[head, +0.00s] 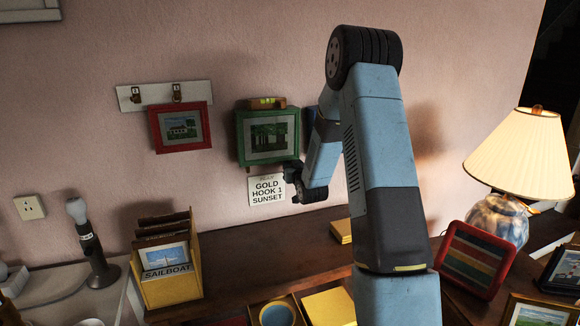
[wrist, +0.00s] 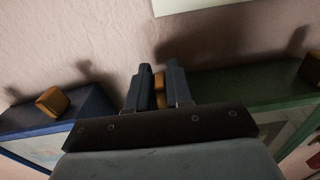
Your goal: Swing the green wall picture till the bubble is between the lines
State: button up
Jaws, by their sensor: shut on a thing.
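The green wall picture (head: 239,136) hangs on the pink wall, with a dark landscape inside its frame. A small level (head: 266,103) sits on its top edge; its bubble and lines are too small to read. My gripper (head: 289,173) is at the picture's lower right corner. In the wrist view, my gripper (wrist: 158,88) is shut on a small orange-brown tab (wrist: 160,90), which seems to be at the near end of the green frame (wrist: 235,108). A similar tab (wrist: 311,67) shows on that frame's other end. The level is out of the wrist view.
A blue picture (head: 308,122) hangs close on the right, partly behind my arm; it also shows in the wrist view (wrist: 70,112). A red picture (head: 181,127) hangs left from a hook rail (head: 130,97). A sign card (head: 267,190) is below. A lamp (head: 520,150) stands right.

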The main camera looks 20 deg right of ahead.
jog(key=shift+d, duration=0.1)
grip_shut()
jog(key=o, duration=0.7)
grip_release()
jog(key=s, duration=1.3)
jog(key=shift+s, duration=0.4)
